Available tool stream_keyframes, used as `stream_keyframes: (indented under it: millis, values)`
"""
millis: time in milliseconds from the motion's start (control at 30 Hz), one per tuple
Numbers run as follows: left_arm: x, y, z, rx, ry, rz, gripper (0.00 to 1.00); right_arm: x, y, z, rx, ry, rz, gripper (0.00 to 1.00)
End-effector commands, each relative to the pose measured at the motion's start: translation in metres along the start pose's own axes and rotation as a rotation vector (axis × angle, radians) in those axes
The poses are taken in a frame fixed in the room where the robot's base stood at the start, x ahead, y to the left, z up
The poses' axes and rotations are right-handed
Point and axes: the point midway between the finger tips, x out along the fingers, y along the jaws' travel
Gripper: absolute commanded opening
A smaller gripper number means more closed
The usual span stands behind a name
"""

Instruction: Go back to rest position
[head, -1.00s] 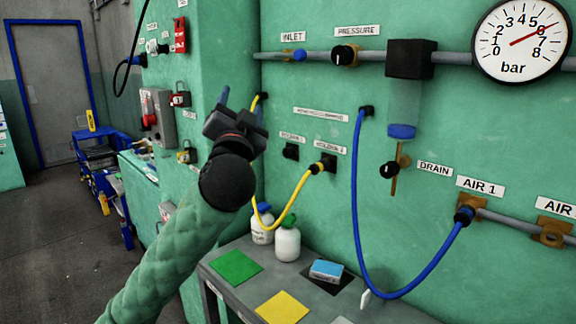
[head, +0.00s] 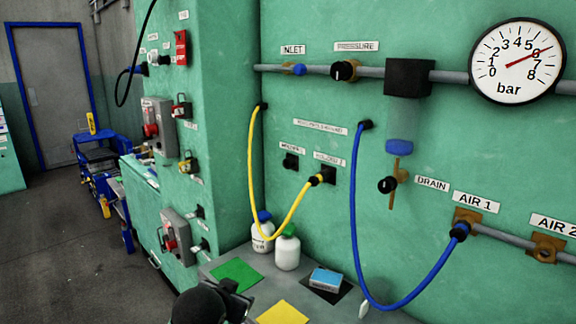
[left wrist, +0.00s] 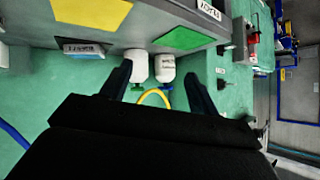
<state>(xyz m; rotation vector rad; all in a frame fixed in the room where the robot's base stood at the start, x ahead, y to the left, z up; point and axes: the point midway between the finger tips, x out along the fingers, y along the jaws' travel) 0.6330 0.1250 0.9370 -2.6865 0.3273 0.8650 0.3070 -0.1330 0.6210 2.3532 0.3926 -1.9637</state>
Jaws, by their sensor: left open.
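My left gripper (left wrist: 158,85) is open and empty in the left wrist view, its two dark fingers apart. In the head view only a dark part of my left gripper (head: 236,298) and arm shows at the bottom edge, low by the table's front. The fingers in the wrist view point towards two white bottles, which appear upside down there. A yellow hose (head: 252,160) hangs in a loop on the green wall, with both ends on black fittings. My right gripper is in neither view.
A grey table (head: 222,272) holds a green square (head: 236,273), a yellow square (head: 283,313), a blue-topped block (head: 326,279) and two white bottles (head: 287,251). A blue hose (head: 354,220) hangs in front of the wall. A blue cart (head: 97,160) stands on open floor at left.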

Motion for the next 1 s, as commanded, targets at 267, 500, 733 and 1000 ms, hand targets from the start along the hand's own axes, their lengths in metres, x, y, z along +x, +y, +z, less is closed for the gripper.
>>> stream_keyframes:
  millis: [267,500,733,1000]
  values:
    - [-0.001,0.025,0.089,-0.087,-0.148,0.073,0.61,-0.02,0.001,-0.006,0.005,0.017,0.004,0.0]
    - [-0.01,0.047,0.167,-0.153,-0.282,0.109,0.61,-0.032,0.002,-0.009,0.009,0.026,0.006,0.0]
    - [-0.029,0.074,0.243,-0.207,-0.422,0.146,0.61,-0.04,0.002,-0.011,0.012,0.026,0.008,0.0]
    - [-0.067,0.114,0.326,-0.251,-0.584,0.198,0.61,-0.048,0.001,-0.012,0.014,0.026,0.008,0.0]
